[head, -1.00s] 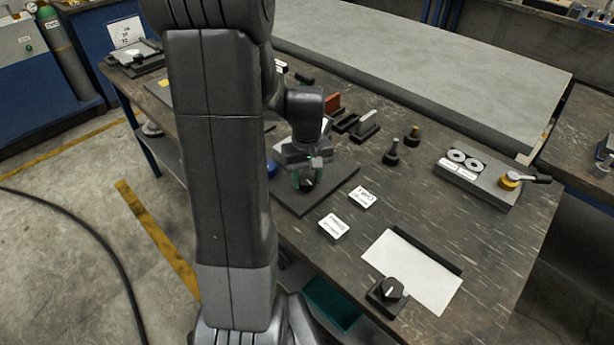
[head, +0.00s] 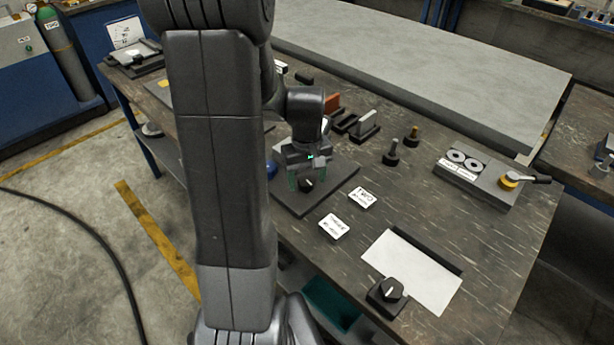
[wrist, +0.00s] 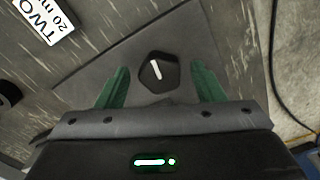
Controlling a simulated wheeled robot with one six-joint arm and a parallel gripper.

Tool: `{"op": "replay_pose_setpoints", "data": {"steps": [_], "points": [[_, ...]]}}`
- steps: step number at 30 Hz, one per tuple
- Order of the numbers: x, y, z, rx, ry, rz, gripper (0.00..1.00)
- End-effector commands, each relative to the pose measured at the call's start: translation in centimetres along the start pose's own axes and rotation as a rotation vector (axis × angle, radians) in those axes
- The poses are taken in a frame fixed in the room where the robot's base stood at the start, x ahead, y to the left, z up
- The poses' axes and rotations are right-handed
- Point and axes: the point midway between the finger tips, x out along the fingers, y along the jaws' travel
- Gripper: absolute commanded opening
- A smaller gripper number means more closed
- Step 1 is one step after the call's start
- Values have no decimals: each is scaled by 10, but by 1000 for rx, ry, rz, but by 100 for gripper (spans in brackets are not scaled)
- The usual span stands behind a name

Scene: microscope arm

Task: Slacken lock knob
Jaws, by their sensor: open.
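A black knob with a white pointer line (wrist: 157,70) sits on a dark square plate (wrist: 200,32) in the wrist view. In the head view the knob (head: 306,186) shows small beneath my gripper (head: 307,182), on the same plate (head: 290,208). In the wrist view my gripper (wrist: 160,86) is open. One green finger is on each side of the knob, with a gap on both sides and nothing held. The rest of the microscope arm is hidden or cannot be made out behind my arm.
A second black knob (head: 391,289) stands by a white sheet (head: 412,272) at the front. Two white cards (head: 362,197) (head: 333,227) lie right of the plate. A grey block with a yellow-based lever (head: 510,181) is at the right. Small dark posts (head: 391,155) stand behind.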

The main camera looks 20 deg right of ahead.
Motion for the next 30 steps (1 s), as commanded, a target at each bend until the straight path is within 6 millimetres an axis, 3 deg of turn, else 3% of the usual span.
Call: {"op": "replay_pose_setpoints", "data": {"steps": [7,21,30], "points": [[-11,0,-1,0,2,1,62],[-110,0,0,0,3,2,62],[-137,0,0,0,1,0,62]]}}
